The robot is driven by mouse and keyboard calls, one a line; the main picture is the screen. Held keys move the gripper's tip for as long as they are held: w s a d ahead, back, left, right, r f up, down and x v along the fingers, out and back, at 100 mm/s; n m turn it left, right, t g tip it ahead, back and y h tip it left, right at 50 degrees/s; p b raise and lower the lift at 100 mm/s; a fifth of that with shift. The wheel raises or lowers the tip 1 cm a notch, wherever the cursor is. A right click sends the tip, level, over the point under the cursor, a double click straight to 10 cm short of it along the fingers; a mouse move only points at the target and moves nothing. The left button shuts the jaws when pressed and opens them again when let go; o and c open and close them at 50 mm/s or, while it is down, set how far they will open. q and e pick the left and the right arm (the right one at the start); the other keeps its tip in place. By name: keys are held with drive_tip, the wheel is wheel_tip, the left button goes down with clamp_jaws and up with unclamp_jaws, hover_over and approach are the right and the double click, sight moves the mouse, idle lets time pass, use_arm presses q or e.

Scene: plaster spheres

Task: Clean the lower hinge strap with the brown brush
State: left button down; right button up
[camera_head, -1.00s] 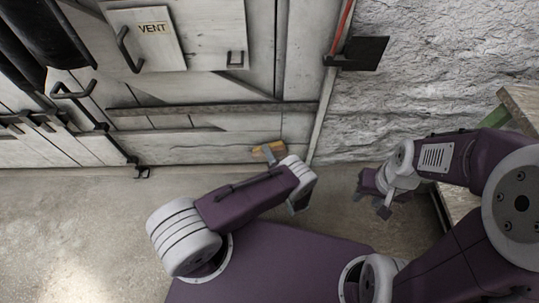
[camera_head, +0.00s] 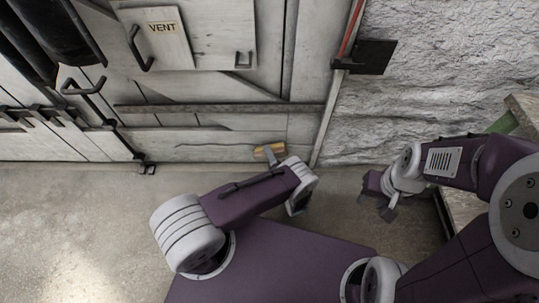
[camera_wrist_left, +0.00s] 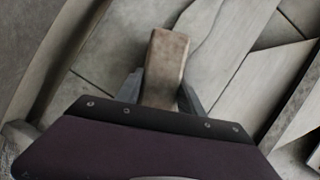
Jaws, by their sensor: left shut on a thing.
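The brown brush (camera_head: 269,151) is in front of the bottom of the pale plank door, near the door's right edge. My left gripper (camera_head: 270,158) is shut on it. In the left wrist view the brush (camera_wrist_left: 165,65) is a worn brown block standing up between the two grey fingers of my left gripper (camera_wrist_left: 160,92). Its bristles cannot be made out. A long grey strap (camera_head: 215,108), which looks like the lower hinge strap, runs across the door above the brush, apart from it. My right gripper (camera_head: 388,207) hangs over the floor at the right, blurred, with nothing visible in it.
The door carries a VENT panel (camera_head: 163,28) and black handles (camera_head: 84,88). A rough white wall (camera_head: 440,80) with a dark bracket (camera_head: 370,57) is to its right. A bench (camera_head: 524,105) stands at the far right. The floor (camera_head: 75,215) at left is clear.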

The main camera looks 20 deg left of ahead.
sight(280, 155)
use_arm(q)
drive_tip(key=shift+w+d+r, duration=0.15)
drive_tip(key=shift+d+r, duration=0.1)
drive_tip(key=shift+d, duration=0.3)
drive_tip(key=shift+w+d+r, duration=0.15)
drive_tip(key=shift+d+r, duration=0.05)
drive_tip(key=shift+d, duration=0.35)
drive_tip(key=shift+w+d+r, duration=0.15)
drive_tip(key=shift+d+r, duration=0.1)
drive_tip(key=shift+d, duration=0.3)
drive_tip(key=shift+a, duration=0.1)
drive_tip(key=shift+s+a+f, duration=0.2)
drive_tip(key=shift+a+f, duration=0.05)
drive_tip(key=shift+a, duration=0.35)
drive_tip(key=shift+s+a+f+p, duration=0.2)
drive_tip(key=shift+a+f, duration=0.1)
drive_tip(key=shift+a, duration=0.35)
drive_tip(key=shift+s+a+f+p, duration=0.15)
drive_tip(key=shift+a+f, duration=0.15)
drive_tip(key=shift+a, duration=0.35)
drive_tip(key=shift+d, duration=0.1)
drive_tip(key=shift+w+d+r+b, duration=0.1)
drive_tip(key=shift+w+d+r, duration=0.15)
drive_tip(key=shift+d, duration=0.4)
drive_tip(key=shift+w+d+r+b, duration=0.1)
drive_tip(key=shift+d+r, duration=0.2)
drive_tip(key=shift+d, duration=0.3)
drive_tip(key=shift+w+d+r+b, duration=0.1)
drive_tip(key=shift+w+d+r, duration=0.15)
drive_tip(key=shift+d, duration=0.4)
